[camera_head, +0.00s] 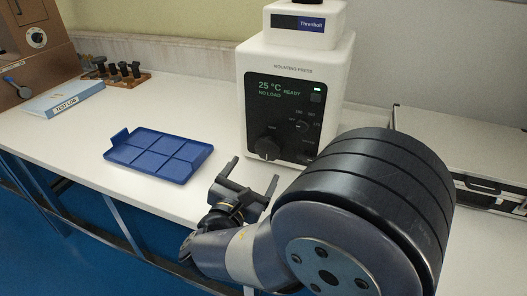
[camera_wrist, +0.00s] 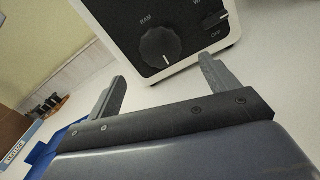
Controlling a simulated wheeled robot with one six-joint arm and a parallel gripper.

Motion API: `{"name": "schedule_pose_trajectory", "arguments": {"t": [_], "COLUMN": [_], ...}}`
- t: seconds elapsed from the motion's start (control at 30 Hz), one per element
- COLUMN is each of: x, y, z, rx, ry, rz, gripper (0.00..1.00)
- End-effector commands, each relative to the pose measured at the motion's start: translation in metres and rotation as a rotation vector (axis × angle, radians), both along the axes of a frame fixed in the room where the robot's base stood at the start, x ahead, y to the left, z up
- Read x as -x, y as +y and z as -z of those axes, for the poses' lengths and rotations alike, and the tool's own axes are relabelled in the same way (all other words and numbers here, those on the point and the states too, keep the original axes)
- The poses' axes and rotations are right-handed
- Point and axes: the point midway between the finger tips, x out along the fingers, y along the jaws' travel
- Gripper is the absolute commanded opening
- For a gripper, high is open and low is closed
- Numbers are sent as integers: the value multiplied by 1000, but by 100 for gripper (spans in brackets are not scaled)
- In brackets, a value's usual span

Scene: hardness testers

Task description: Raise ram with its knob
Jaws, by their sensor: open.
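The mounting press (camera_head: 252,62) is a white machine with a black front panel on the bench. Its display reads 25 °C, NO LOAD and READY. The ram knob (camera_head: 267,148) is a round black dial low on the panel. In the wrist view the knob (camera_wrist: 158,47) has a white pointer line and the label RAM above it. My gripper (camera_head: 253,172) is open and empty in front of the panel, apart from the knob. In the wrist view its fingers (camera_wrist: 165,85) stand wide apart, with the knob ahead between them.
A smaller selector knob (camera_wrist: 222,16) marked OFF sits right of the ram knob. A blue divided tray (camera_head: 158,154) lies to the left on the white bench. A test log (camera_head: 62,98) and a rack of dark tools (camera_head: 118,76) are further left. A case (camera_head: 470,155) is at right.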

Motion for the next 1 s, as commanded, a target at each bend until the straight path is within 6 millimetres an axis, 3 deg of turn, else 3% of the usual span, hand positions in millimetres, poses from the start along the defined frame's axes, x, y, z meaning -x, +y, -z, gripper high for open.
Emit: {"name": "schedule_pose_trajectory", "arguments": {"t": [0.3,0.5,0.9,1.0], "x": [-51,-73,-80,-79], "y": [-20,-27,-29,-29], "z": [0,0,0,0], "rx": [1,-1,0,0], "ry": [-2,-1,-1,-1], "rz": [6,3,0,0], "gripper": [82,82,82,75]}}
